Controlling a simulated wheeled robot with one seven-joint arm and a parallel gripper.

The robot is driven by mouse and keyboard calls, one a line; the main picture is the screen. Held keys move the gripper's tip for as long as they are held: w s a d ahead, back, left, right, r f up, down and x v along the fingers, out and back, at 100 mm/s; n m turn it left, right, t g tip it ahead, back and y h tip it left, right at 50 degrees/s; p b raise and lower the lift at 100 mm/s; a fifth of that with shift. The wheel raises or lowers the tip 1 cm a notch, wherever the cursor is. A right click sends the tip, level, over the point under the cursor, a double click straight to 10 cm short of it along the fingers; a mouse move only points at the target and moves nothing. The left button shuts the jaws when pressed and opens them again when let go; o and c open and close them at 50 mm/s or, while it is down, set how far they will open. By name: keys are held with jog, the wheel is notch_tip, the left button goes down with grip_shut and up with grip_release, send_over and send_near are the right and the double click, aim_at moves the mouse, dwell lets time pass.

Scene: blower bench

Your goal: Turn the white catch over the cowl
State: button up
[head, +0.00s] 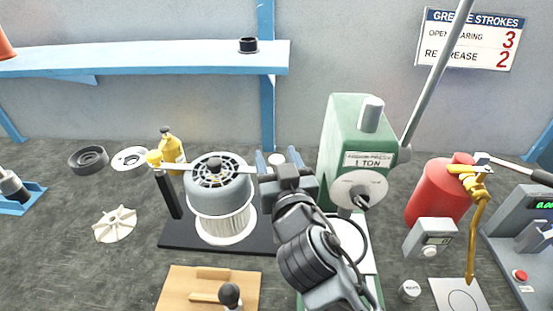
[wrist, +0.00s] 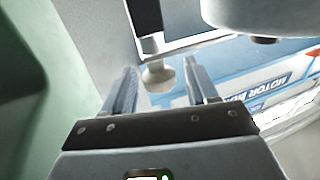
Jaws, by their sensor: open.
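My gripper (head: 277,163) is open, one finger on each side of the knob. It also shows in the wrist view (wrist: 160,88). I cannot tell whether either finger touches the knob. My wrist hides part of the bar's right end.
A green press (head: 345,135) stands close to the right of my gripper. A white impeller (head: 114,224) lies at left, a wooden board (head: 185,285) in front, and a red canister (head: 438,195) at right. A blue shelf (head: 150,57) hangs behind.

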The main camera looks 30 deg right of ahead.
jog(key=b+v, duration=0.2)
jog(key=v, duration=0.5)
jog(key=shift+s, duration=0.3)
jog(key=s+f+n+g+y, duration=0.1)
jog(key=s+f+n+y, duration=0.1)
jog(key=s+f, duration=0.4)
jog(key=s+f+n+g+y, duration=0.1)
jog(key=s+f+y, duration=0.15)
jog(key=s, duration=0.55)
jog(key=d+f+v, duration=0.1)
jog(key=v, duration=0.8)
jog(key=d+v, duration=0.1)
jog(key=v, duration=0.9)
jog(key=shift+s+d+f+g, duration=0.3)
jog(key=shift+s+f+g, duration=0.05)
jog(key=shift+s+g, duration=0.1)
jog(key=shift+h, duration=0.25)
